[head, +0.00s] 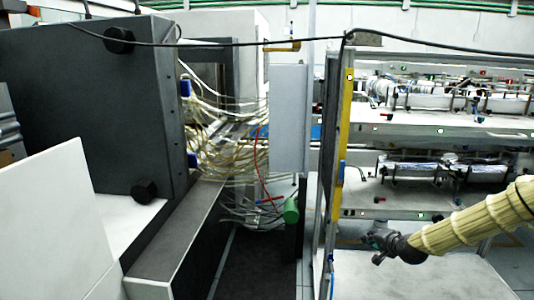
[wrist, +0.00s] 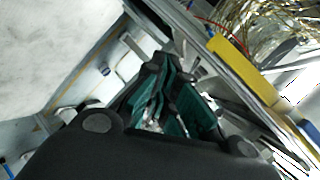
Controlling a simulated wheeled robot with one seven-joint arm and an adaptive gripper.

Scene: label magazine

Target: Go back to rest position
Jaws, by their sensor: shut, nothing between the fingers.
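My gripper (head: 378,243) is dark grey and sits at the end of my arm, which wears a cream ribbed sleeve and comes in from the right edge of the head view. It is in front of the rack (head: 400,130), low and apart from the shelves. In the wrist view the black fingers of my gripper (wrist: 168,90) have teal inner pads. They are shut with nothing held between them.
A yellow strip (head: 346,140) marks the rack's near post. A pale box (head: 289,118) hangs left of it, beside many loose cables (head: 225,110). A large dark cabinet (head: 90,110) fills the left. A dark floor strip (head: 255,265) lies between cabinet and rack.

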